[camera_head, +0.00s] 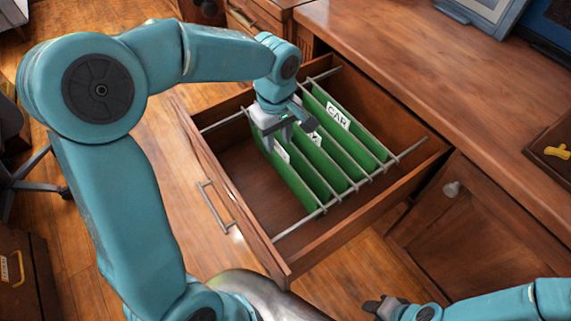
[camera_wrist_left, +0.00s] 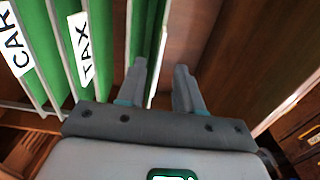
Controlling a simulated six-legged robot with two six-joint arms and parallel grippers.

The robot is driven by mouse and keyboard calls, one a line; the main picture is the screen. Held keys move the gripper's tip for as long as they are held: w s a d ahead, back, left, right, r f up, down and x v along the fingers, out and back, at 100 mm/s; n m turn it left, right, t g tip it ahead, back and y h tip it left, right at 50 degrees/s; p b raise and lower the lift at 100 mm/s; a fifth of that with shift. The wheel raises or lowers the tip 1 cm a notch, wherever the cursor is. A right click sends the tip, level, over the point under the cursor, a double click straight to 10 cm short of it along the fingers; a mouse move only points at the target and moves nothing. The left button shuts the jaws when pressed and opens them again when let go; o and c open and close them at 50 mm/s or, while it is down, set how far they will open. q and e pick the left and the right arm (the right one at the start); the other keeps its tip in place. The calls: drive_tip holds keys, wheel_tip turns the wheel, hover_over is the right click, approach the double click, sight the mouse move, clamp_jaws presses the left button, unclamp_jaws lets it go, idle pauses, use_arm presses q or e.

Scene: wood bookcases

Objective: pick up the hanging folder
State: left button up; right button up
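Several green hanging folders hang on metal rails in an open wooden drawer (camera_head: 330,211). One labelled CAR (camera_head: 362,135) is furthest right. The leftmost folder (camera_head: 296,184) has a white tab partly hidden by my left gripper (camera_head: 277,143), which is at its top edge. In the left wrist view, the fingers of my left gripper (camera_wrist_left: 160,88) are spread apart. The leftmost folder (camera_wrist_left: 144,30) shows behind the left finger, its light edge running into the gap. A TAX folder (camera_wrist_left: 77,50) is further left. My right gripper (camera_head: 380,306) is low, outside the drawer; its opening is unclear.
The drawer has free room left of the folders. A metal handle (camera_head: 215,207) is on its front. A wooden desktop (camera_head: 440,70) lies to the right, above a cabinet door (camera_head: 480,225). A yellow object (camera_head: 557,152) lies in a tray at the far right.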

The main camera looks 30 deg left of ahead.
sight(278, 144)
use_arm(q)
wheel_tip(278, 144, down, 4)
drive_tip(key=shift+w+r+b, duration=0.15)
drive_tip(key=shift+b, duration=0.35)
drive_tip(key=shift+r, duration=0.1)
clamp_jaws()
